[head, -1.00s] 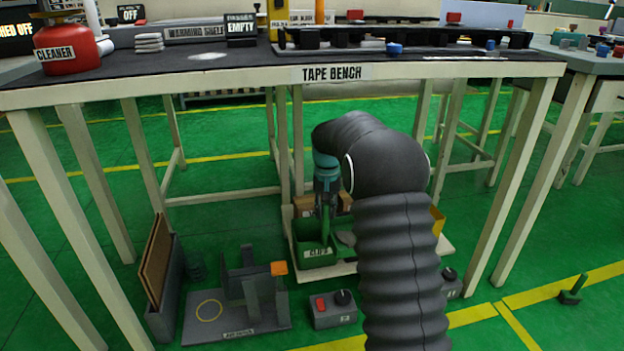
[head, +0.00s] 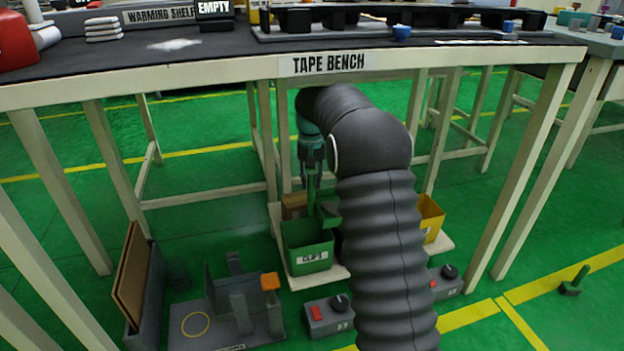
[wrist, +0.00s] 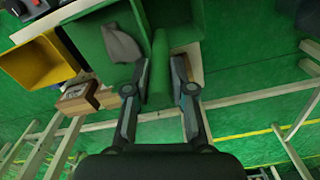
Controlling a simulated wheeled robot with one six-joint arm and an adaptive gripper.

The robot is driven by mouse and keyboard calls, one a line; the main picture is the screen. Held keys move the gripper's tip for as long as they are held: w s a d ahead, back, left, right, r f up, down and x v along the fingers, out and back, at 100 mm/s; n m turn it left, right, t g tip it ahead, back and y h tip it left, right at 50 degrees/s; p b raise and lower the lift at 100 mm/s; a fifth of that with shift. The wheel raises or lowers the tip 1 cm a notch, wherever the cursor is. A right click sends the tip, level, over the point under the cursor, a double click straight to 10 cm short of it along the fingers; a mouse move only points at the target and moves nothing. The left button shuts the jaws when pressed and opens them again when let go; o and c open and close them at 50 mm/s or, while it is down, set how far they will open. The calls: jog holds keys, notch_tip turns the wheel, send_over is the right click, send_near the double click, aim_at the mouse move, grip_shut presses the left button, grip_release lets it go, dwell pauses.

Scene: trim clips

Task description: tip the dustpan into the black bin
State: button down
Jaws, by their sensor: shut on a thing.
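My gripper (head: 312,172) is shut on an upright green handle, taken to be that of the dustpan (head: 327,213). It hangs above the green bin labelled "CLIPS" (head: 308,257) under the bench. In the wrist view my gripper (wrist: 160,92) has the green handle (wrist: 160,65) between its fingers. A grey lump (wrist: 121,42) lies against broad green surfaces beside the handle; I cannot tell whether they are pan or bin. My arm hides part of the dustpan in the head view. I cannot make out a black bin.
The tape bench (head: 180,78) and its legs stand over the work area. A yellow bin (head: 430,218) is right of my arm, and a brown box (head: 294,204) is behind the green bin. Switch boxes (head: 328,316) sit on the floor in front. A small green object (head: 574,281) stands at right.

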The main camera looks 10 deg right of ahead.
jog(key=shift+d, duration=0.1)
jog(key=d+r+y+p, duration=0.2)
jog(key=d+y+p, duration=0.6)
jog(key=d, duration=0.5)
jog(key=shift+w+d+r+y+p, duration=0.2)
jog(key=shift+w+r+y+p, duration=0.05)
jog(key=shift+y+p, duration=0.15)
dwell(0.9)
dwell(0.4)
